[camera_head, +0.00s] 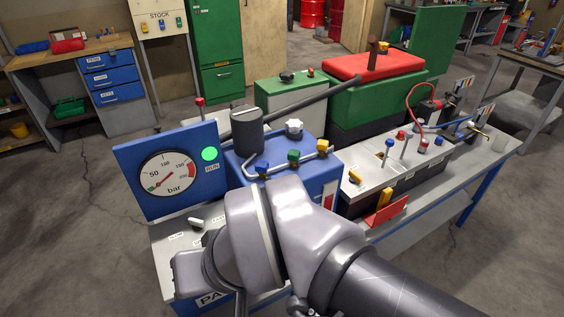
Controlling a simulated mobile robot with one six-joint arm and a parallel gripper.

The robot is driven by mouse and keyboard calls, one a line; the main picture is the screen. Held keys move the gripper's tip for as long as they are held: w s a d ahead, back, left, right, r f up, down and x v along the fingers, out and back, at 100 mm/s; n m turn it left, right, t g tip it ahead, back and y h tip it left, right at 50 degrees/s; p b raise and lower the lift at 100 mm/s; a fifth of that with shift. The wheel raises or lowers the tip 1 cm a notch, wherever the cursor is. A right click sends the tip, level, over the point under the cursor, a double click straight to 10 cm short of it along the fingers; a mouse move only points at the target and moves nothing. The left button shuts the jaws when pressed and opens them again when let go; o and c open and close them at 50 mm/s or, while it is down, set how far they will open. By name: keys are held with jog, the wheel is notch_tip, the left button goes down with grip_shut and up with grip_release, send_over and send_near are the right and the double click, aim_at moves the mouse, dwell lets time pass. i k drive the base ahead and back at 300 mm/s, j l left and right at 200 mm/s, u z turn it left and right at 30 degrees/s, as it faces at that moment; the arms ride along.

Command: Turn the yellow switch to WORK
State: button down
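A yellow knob (355,177) sits at the front left of the light-topped unit on the bench. A larger yellow handle (384,198) stands upright at a red plate (387,213) on that unit's front. I cannot read a WORK label at either one. My grey arm crosses the lower middle of the view, in front of the blue box and left of both yellow parts. My gripper's fingers do not show; the arm's own links hide that area.
A blue panel with a pressure gauge (167,177) and green lamp (209,154) stands left of my arm. A pale knob (197,223) is below it. A blue box (318,178) carries several colored valves. A dark bar (304,101) slants above. Floor at left is clear.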

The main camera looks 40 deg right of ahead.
aim_at(354, 178)
jog(key=z, duration=1.9)
jog(key=i+l+u, duration=0.1)
jog(key=i+l, duration=0.15)
jog(key=i+l+u, duration=0.1)
jog(key=i+l, duration=0.15)
jog(key=l, duration=0.2)
jog(key=i+l+u, duration=0.1)
jog(key=i+l, duration=0.15)
jog(key=l, duration=0.1)
